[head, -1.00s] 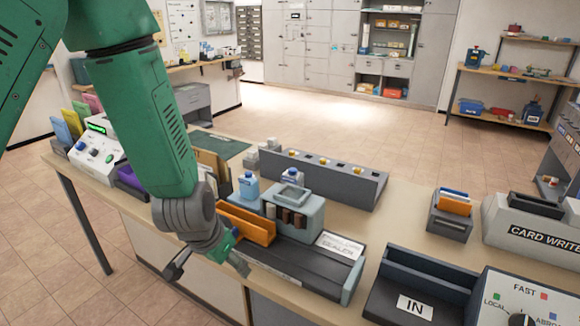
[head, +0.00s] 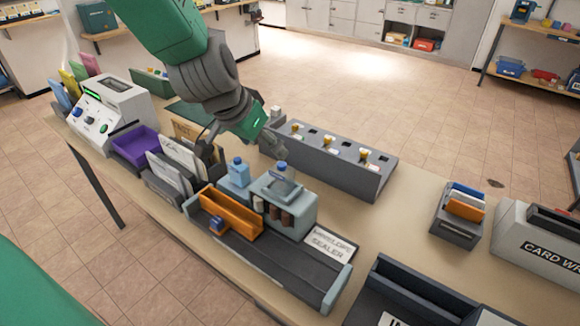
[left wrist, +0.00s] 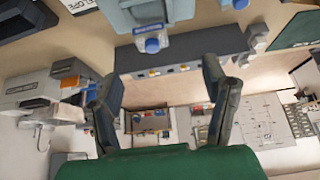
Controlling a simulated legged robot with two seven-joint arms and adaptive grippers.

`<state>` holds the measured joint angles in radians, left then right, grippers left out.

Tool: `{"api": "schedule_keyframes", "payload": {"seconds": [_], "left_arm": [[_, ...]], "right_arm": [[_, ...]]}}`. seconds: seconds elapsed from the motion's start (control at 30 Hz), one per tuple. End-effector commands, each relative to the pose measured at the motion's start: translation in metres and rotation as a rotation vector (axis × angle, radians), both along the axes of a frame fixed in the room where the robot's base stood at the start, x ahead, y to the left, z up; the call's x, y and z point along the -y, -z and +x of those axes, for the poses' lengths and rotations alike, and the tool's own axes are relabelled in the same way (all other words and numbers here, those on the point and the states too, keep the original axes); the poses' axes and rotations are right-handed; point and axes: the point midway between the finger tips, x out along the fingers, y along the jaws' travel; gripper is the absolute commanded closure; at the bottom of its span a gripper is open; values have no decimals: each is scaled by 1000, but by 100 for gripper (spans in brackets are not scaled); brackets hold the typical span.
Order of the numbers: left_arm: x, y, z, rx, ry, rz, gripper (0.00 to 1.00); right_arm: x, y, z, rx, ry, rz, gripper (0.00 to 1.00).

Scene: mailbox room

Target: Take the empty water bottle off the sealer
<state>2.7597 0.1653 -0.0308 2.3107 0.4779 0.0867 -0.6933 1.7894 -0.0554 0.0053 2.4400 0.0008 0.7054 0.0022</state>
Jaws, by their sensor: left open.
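The envelope sealer (head: 318,270) is a long dark grey machine with a pale blue-grey housing. A clear bottle with a blue cap (head: 284,180) stands on top of the housing. In the left wrist view its blue cap (left wrist: 152,45) shows against the housing near the top. A second bottle, light blue with a blue cap (head: 238,173), stands beside the housing on its left. My left gripper (head: 240,147) is open and empty, behind and above the two bottles. Its two fingers also show in the left wrist view (left wrist: 160,95), apart, with nothing between them. My right gripper is not in view.
An orange tray (head: 232,213) lies at the sealer's left end. A grey slotted rack (head: 335,165) stands behind the sealer. A purple bin (head: 135,146) and envelope holders stand to the left.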

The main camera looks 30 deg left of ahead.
Motion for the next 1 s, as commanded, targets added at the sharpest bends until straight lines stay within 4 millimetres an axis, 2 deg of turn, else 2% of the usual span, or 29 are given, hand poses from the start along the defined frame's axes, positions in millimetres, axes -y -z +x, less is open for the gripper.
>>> {"api": "schedule_keyframes", "payload": {"seconds": [0.17,0.4,0.67,0.9,1.0], "left_arm": [[5,24,11,-6,0,2,33],[1,65,36,-4,1,-3,33],[0,82,43,-2,-1,-5,33],[5,113,53,-3,0,1,33],[7,121,58,-3,0,2,33]], "right_arm": [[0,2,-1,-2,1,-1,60],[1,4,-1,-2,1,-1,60],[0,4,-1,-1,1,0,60],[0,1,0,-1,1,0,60],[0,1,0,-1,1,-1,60]]}}
